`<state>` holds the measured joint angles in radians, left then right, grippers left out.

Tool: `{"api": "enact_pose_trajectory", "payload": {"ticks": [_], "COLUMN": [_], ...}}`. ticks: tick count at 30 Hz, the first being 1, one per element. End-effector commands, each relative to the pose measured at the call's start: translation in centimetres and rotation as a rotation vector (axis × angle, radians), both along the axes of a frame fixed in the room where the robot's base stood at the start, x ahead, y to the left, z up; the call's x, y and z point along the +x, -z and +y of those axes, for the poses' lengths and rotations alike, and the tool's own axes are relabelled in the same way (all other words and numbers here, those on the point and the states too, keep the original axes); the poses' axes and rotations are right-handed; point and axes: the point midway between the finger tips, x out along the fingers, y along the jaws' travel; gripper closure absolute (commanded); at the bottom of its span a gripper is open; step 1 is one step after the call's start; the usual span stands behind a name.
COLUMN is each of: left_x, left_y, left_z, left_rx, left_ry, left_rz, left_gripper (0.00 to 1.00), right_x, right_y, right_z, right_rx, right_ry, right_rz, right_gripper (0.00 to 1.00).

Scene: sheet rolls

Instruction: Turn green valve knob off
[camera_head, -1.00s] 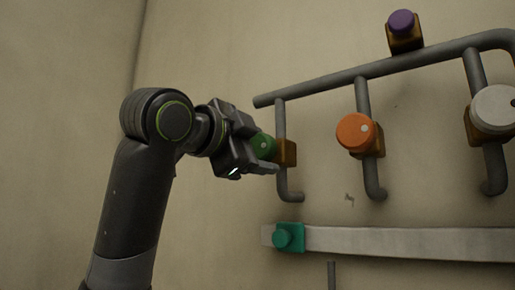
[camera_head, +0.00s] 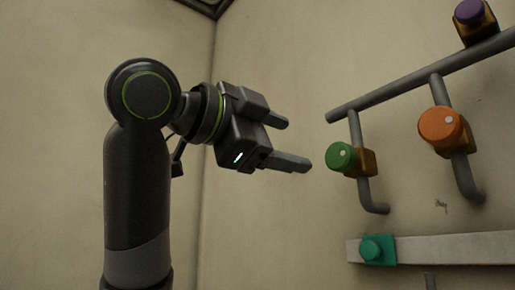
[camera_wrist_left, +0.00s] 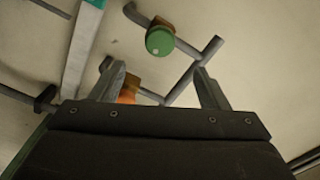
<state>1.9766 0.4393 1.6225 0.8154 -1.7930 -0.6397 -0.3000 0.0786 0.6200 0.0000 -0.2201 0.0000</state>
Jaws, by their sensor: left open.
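The green valve knob (camera_head: 341,157) is a round cap with a pale dot on its face. It sits on a brown block on a short grey pipe against the wall. My left gripper (camera_head: 300,143) is open and empty, to the left of the green knob and apart from it. In the left wrist view the green knob (camera_wrist_left: 160,40) shows beyond the open fingers (camera_wrist_left: 165,85), near the top middle. My right gripper is not in view.
An orange knob (camera_head: 440,126) and a purple knob (camera_head: 470,12) are on the pipes to the right. The wall left of the pipes is clear.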

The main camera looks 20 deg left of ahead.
Motion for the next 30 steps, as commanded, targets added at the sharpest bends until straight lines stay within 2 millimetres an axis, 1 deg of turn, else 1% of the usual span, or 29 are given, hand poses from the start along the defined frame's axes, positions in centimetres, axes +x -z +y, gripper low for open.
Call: {"api": "enact_pose_trajectory", "payload": {"ticks": [1, 3, 6, 9, 13, 30], "left_x": [-1.0, -1.9, -2.9, -3.5, -3.7, -3.7], "left_y": [0.2, 0.2, 0.1, 0.1, 0.0, 0.0], "left_z": [0.7, 1.5, 2.2, 2.5, 2.7, 2.7], "left_rx": [-0.002, -0.002, -0.001, -0.001, -0.001, 0.000], "left_ry": [-0.003, -0.003, -0.001, 0.000, 0.000, 0.000], "left_rz": [-0.006, -0.004, -0.003, -0.001, 0.001, 0.000], "left_gripper": [0.31, 0.31, 0.31, 0.31, 0.31, 0.31], "right_x": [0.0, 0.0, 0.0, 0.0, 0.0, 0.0], "right_y": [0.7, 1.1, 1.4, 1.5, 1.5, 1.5], "right_z": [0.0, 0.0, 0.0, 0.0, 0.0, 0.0], "right_rx": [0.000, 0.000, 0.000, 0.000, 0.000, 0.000], "right_ry": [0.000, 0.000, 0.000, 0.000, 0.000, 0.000], "right_rz": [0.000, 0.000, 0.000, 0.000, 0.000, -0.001], "right_gripper": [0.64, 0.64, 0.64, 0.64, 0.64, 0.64]}}
